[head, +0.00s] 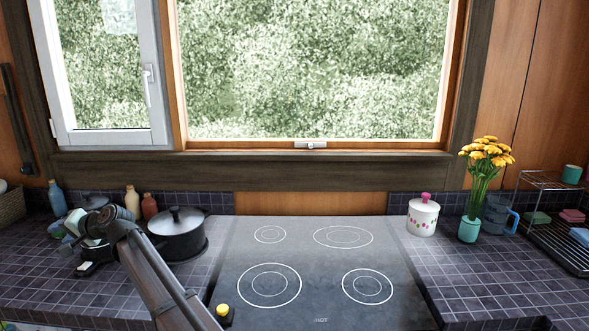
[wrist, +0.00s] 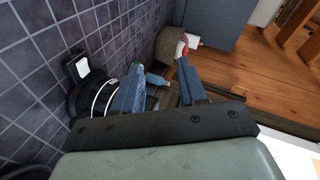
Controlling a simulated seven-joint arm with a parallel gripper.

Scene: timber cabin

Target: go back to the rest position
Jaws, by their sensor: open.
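My gripper (wrist: 160,80) shows in the wrist view with its two blue-grey fingers spread apart and nothing visible between the tips. In the head view my arm reaches from the bottom to the left end of the counter, and its far end is partly hidden by the arm itself. A dark round item with pale rings (wrist: 98,98) lies to the left of the fingers, partly hidden by one of them. A black piece with a white patch (wrist: 78,68) is beside it, and shows in the head view (head: 87,267) below my arm's end.
A black lidded pot (head: 178,240) stands right of my arm. Bottles (head: 133,202) stand behind. A white jar (head: 423,217), flowers (head: 486,165) and a rack (head: 548,215) stand right.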

